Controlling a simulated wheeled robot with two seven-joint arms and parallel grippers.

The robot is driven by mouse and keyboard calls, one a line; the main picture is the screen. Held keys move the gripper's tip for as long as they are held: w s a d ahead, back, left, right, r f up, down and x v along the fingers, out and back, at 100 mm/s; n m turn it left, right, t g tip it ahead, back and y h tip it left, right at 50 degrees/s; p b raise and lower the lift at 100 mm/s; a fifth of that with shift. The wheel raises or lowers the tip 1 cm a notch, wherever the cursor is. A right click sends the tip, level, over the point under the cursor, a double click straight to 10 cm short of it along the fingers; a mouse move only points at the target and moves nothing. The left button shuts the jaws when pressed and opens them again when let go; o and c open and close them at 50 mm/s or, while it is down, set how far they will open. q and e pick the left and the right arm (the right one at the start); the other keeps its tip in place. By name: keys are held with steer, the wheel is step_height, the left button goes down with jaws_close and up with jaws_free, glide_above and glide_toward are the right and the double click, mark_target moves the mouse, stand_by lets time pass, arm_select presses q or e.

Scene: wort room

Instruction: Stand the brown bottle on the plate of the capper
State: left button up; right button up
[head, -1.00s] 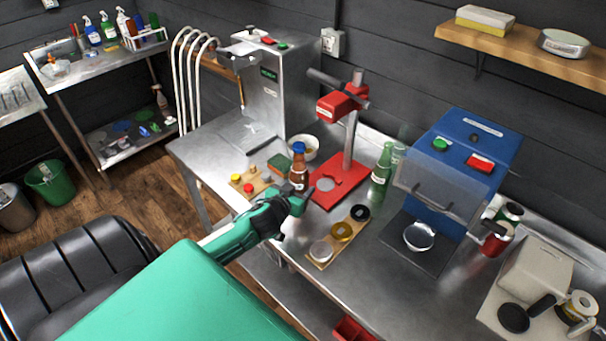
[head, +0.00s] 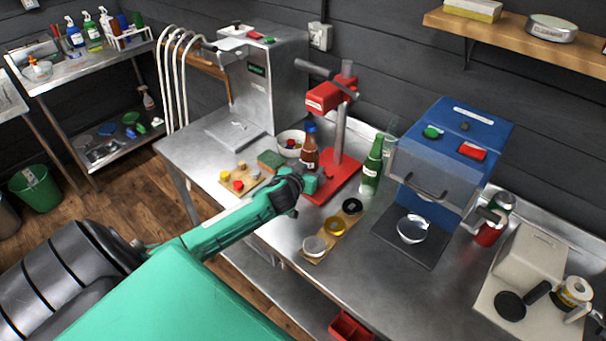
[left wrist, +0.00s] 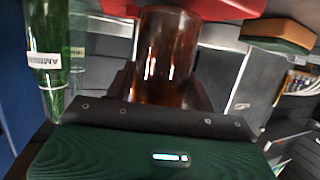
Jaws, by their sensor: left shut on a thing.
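The brown bottle (head: 310,152) with a blue cap is upright in the fingers of my left gripper (head: 309,180). The left wrist view shows the brown glass (left wrist: 168,55) between the jaws. The red capper (head: 331,95) stands just behind and right of the bottle, with its head on a grey post. Its red base plate (head: 345,184) shows to the right of the gripper. The bottle is at the plate's left side in the picture; its lower end is hidden by the gripper, so I cannot tell whether it touches anything. My right gripper is out of view.
A green bottle (head: 372,166) stands close to the right of the capper plate. A bowl (head: 290,143), a sponge (head: 270,160) and a wooden board with colored pegs (head: 239,180) are to the left. A cap board (head: 333,233) lies in front. A blue machine (head: 450,150) stands right.

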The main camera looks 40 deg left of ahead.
arm_select(q)
steer(key=shift+w+d+b, duration=0.15)
steer(key=shift+w+b, duration=0.25)
steer(key=shift+w, duration=1.6)
steer(key=shift+s+r, duration=0.1)
steer(key=shift+f, duration=0.2)
steer(key=shift+f, duration=0.2)
stand_by(0.6)
